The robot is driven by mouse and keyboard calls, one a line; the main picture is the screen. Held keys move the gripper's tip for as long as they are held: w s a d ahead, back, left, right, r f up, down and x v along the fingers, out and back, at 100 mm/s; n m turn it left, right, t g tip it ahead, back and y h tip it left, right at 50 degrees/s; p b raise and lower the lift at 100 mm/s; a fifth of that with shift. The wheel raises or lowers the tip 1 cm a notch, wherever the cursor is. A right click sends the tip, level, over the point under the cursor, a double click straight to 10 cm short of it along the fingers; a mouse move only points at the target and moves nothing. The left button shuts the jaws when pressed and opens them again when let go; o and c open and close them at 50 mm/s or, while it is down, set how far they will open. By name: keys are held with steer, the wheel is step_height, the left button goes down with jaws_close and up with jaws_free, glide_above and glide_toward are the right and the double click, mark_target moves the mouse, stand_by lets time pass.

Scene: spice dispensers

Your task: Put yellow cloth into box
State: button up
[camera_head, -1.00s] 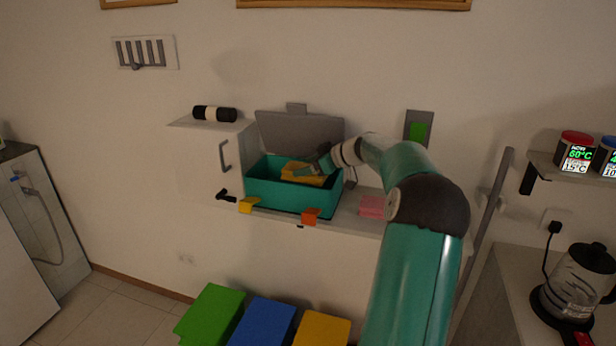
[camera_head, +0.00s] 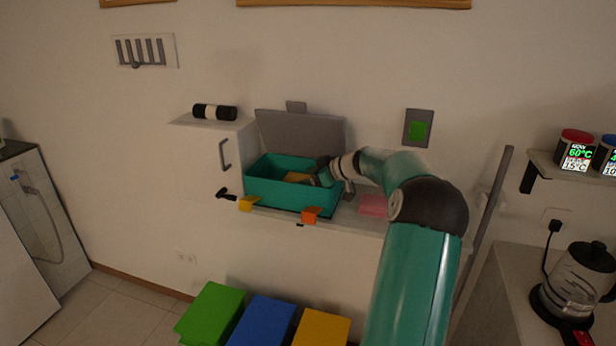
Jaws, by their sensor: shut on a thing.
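The teal box (camera_head: 277,193) stands on the wall shelf with its grey lid (camera_head: 300,132) open against the wall. The yellow cloth (camera_head: 297,177) is inside the box, mostly hidden by the front wall; only a small part shows. My gripper (camera_head: 322,174) reaches into the right side of the box from the right. It is shut on the yellow cloth. The fingertips are small and partly hidden by the box.
Pink cloths (camera_head: 373,205) lie on the shelf right of the box. Yellow (camera_head: 249,204) and orange (camera_head: 311,214) blocks sit at the shelf's front edge. A white cabinet (camera_head: 205,160) with a black-and-white roll (camera_head: 214,112) is at the left. A kettle (camera_head: 580,280) stands at the far right.

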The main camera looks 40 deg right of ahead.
steer(key=o, duration=1.3)
steer(key=shift+f, duration=0.2)
steer(key=shift+r, duration=0.1)
